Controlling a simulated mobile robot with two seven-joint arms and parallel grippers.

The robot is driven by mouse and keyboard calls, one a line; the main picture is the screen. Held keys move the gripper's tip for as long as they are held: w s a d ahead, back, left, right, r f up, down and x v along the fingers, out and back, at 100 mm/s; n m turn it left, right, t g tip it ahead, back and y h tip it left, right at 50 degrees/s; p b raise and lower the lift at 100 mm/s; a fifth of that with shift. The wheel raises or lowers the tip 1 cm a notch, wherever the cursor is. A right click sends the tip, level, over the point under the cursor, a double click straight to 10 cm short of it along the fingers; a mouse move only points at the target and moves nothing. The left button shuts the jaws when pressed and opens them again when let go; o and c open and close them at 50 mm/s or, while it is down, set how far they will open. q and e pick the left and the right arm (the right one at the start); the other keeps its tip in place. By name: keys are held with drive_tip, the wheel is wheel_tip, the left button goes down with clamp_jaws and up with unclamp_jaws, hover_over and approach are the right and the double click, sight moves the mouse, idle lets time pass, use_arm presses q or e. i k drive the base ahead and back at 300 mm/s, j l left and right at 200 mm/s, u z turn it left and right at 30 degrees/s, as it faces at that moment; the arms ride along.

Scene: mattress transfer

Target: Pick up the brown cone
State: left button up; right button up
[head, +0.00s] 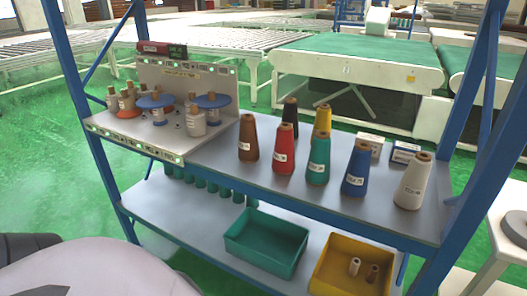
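The brown cone (248,139) stands upright on the upper shelf (300,192), with a white label on its front. It is the leftmost cone in the group, just right of the grey stand with discs and spools. The red cone (285,150) stands close to its right, with a narrow gap. Neither gripper shows in the head view.
Black (290,117), yellow (323,120), green (318,160), blue (356,170) and white (412,182) cones stand farther right. The grey stand (160,135) borders the left. Blue posts (478,110) frame the shelf. Below are green (265,245) and yellow (340,285) bins.

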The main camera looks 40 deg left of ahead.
sight(249, 150)
drive_tip(key=k+j+u, duration=0.1)
drive_tip(key=u, duration=0.9)
drive_tip(key=k+j, duration=0.05)
